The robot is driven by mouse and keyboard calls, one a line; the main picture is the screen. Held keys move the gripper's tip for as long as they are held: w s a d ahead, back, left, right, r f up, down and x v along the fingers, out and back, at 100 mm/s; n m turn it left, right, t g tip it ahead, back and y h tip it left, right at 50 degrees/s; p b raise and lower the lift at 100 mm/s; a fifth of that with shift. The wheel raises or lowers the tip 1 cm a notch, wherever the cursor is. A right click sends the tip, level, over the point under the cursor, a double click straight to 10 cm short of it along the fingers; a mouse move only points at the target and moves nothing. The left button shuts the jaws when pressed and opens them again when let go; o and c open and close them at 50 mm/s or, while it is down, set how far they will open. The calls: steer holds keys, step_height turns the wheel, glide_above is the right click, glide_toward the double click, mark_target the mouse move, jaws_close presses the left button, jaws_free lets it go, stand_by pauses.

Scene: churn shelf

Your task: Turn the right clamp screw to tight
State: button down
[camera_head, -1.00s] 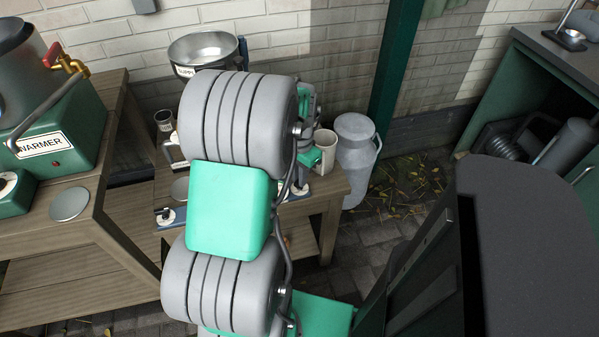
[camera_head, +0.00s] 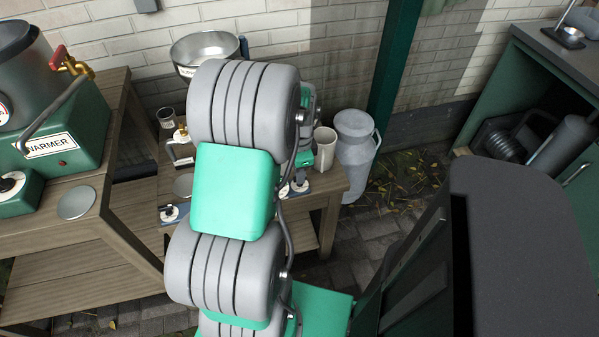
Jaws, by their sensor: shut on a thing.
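The work table (camera_head: 335,190) stands beyond my arm, which hides much of its middle. A knob with a pale part, seemingly the right clamp screw (camera_head: 300,186), shows low at the table's right, beside my arm. A similar dark and white knob (camera_head: 170,213) is on a blue strip at the left. My gripper (camera_head: 297,176) is mostly hidden behind my grey arm links; only grey and green parts of it show, just above the right screw. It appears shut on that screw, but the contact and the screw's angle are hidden.
A pale mug (camera_head: 324,148) stands close to the right of my gripper. A grey milk churn (camera_head: 354,155) and a green post (camera_head: 393,70) are farther right. A metal bowl (camera_head: 203,48) is behind. The green warmer (camera_head: 60,150) stands on the left bench.

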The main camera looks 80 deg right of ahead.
stand_by(0.3)
steer(key=c, duration=1.5)
jaws_free()
steer(key=shift+o, duration=0.2)
step_height(320, 180, up, 8)
steer(key=shift+f+p, duration=0.1)
steer(key=shift+p, duration=0.3)
steer(key=shift+s, duration=0.1)
